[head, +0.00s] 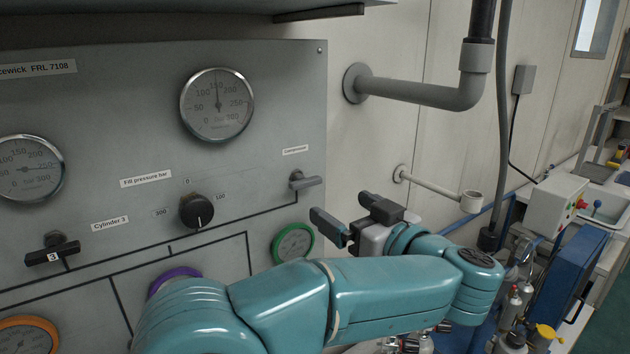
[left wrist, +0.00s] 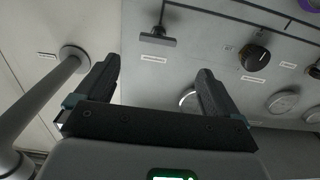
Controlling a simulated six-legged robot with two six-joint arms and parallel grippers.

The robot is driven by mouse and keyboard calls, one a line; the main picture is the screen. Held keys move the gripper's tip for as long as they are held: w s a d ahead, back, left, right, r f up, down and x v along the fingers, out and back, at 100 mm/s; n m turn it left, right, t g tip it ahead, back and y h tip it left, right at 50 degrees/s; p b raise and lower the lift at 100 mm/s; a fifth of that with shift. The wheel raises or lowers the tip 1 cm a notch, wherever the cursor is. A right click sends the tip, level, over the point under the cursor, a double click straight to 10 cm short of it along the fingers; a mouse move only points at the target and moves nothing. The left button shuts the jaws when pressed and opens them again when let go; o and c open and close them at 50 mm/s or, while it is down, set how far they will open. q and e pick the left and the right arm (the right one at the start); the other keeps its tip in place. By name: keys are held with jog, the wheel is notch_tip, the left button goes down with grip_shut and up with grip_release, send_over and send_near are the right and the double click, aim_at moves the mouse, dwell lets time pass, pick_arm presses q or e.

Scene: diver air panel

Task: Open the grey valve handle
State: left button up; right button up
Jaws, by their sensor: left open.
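The grey valve handle (head: 305,181) sits on the right part of the grey panel, below a small label. In the left wrist view, the handle (left wrist: 157,41) shows upside down beyond the fingers, near the top. My left gripper (head: 345,212) is open and empty, to the right of and below the handle and apart from it. In the left wrist view, both fingers of my left gripper (left wrist: 158,85) are spread wide with nothing between them. My right gripper is not in view.
A black knob (head: 197,211), a black handle marked 3 (head: 53,251) and a gauge (head: 217,105) are on the panel. A green ring (head: 292,244) lies below the handle. A thick grey pipe (head: 420,93) and a thinner pipe (head: 440,187) stick out from the wall at right.

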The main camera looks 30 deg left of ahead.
aim_at(309, 185)
pick_arm(q)
jog(key=p+x, duration=0.2)
jog(key=x, duration=0.8)
jog(key=shift+a+r, duration=0.1)
jog(key=shift+a, duration=0.1)
jog(key=shift+w+a, duration=0.25)
jog(key=shift+w, duration=0.2)
jog(key=shift+s+a, duration=0.1)
jog(key=c, duration=1)
